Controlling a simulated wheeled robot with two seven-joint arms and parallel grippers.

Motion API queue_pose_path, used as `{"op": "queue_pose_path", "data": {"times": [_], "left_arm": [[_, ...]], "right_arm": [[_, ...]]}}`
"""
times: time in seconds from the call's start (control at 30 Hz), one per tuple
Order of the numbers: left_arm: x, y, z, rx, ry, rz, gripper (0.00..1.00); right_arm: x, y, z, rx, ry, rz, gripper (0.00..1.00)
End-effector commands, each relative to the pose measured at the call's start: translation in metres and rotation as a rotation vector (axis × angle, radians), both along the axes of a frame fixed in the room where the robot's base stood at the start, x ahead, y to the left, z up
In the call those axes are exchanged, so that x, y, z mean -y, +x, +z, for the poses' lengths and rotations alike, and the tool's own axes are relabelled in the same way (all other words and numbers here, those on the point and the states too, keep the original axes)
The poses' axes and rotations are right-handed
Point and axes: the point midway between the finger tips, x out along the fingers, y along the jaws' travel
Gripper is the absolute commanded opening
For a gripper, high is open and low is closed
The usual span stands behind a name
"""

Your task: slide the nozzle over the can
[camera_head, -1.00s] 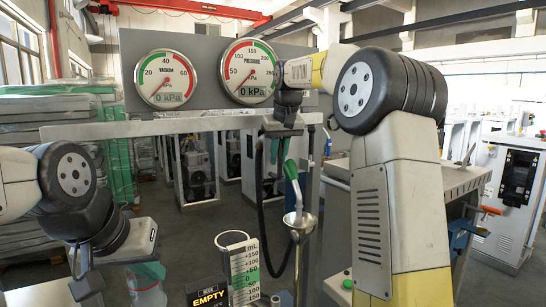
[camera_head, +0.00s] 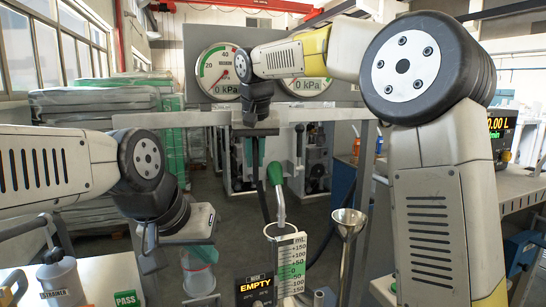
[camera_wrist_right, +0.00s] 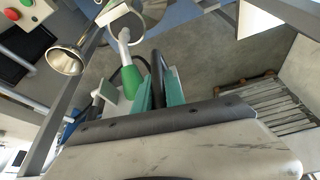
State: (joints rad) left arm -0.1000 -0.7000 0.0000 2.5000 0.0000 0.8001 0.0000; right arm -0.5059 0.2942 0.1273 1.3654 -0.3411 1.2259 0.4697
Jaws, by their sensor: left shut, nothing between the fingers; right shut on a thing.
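The nozzle has a green handle (camera_head: 275,174) and a bent silver spout (camera_head: 281,206) pointing down. My right gripper (camera_head: 261,150) is shut on it; the wrist view shows the handle (camera_wrist_right: 131,80) beside the teal finger pads. The can (camera_head: 271,232) is an open cylinder with a metal rim, standing behind a mL scale that hides much of it. The spout's lower end is at the can's rim in the head view; I cannot tell whether it is above or inside the opening. My left gripper (camera_head: 149,248) is shut and empty, far left of the can.
A metal funnel (camera_head: 348,221) stands on a post right of the can. A mL scale (camera_head: 291,268) and an "EMPTY" display (camera_head: 255,289) are in front. A clear container (camera_head: 197,272) stands beside my left gripper. A grey strainer jug (camera_head: 60,280) is at front left.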

Motion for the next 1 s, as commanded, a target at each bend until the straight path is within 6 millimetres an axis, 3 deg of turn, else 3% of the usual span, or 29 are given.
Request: {"op": "queue_pose_path", "data": {"times": [0.4,0.43,0.53,0.87,1.0], "left_arm": [[0.000,0.000,0.000,0.000,0.000,0.000,0.00],[0.000,0.000,0.000,0.000,0.000,0.000,0.00],[0.000,0.000,0.000,0.000,0.000,0.000,0.00],[0.000,0.000,0.000,0.000,0.000,0.000,0.00],[0.000,0.000,0.000,0.000,0.000,0.000,0.00]], "right_arm": [[-0.002,-0.001,0.000,-0.001,-0.001,-0.004,0.00],[-0.002,-0.001,0.000,-0.001,-0.001,-0.004,0.17],[-0.002,-0.001,0.000,-0.001,-0.001,-0.004,0.36],[-0.002,-0.001,0.002,0.000,-0.001,-0.004,0.36],[-0.002,-0.006,0.016,0.002,0.001,-0.003,0.36]]}}
